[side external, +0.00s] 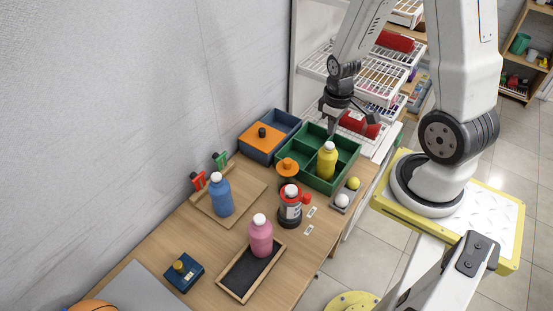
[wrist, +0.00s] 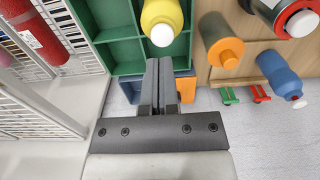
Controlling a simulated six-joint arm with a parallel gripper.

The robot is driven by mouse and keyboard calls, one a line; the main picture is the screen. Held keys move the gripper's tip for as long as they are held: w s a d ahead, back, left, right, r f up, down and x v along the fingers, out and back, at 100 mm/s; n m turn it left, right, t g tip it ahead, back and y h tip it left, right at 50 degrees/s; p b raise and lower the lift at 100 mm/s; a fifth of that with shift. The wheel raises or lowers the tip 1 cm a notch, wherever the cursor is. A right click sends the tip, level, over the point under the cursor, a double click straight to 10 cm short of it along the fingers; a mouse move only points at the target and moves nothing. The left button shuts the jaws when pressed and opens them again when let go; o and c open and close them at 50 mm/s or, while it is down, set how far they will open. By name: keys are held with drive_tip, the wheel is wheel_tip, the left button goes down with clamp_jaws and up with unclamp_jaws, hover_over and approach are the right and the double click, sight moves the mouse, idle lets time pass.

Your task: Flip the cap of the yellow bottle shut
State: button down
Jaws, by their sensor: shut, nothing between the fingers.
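The yellow bottle (side external: 327,163) stands upright in a compartment of the green divided crate (side external: 347,174). Its white cap (side external: 329,146) faces up; I cannot tell whether a lid on it is flipped open. In the wrist view the yellow bottle (wrist: 158,12) is at the top centre, its white cap (wrist: 163,36) just beyond my fingertips. My gripper (side external: 331,128) is shut and empty, pointing down over the crate, near the cap. It also shows in the wrist view (wrist: 160,64), with the two fingers together. I see no clear contact.
A blue box (side external: 262,151) with an orange lid is behind left. A grey holder (side external: 346,194) with balls sits right. White wire racks rise behind.

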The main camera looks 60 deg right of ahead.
sight(329, 143)
wheel_tip(329, 143, up, 9)
drive_tip(key=shift+r, duration=0.15)
idle(0.6)
drive_tip(key=shift+a, duration=0.1)
drive_tip(key=w+a+t, duration=0.2)
drive_tip(key=w+a, duration=0.1)
drive_tip(key=a, duration=0.9)
drive_tip(key=shift+w+f+t, duration=0.15)
drive_tip(key=shift+f+t, duration=0.15)
drive_tip(key=shift+f, duration=0.15)
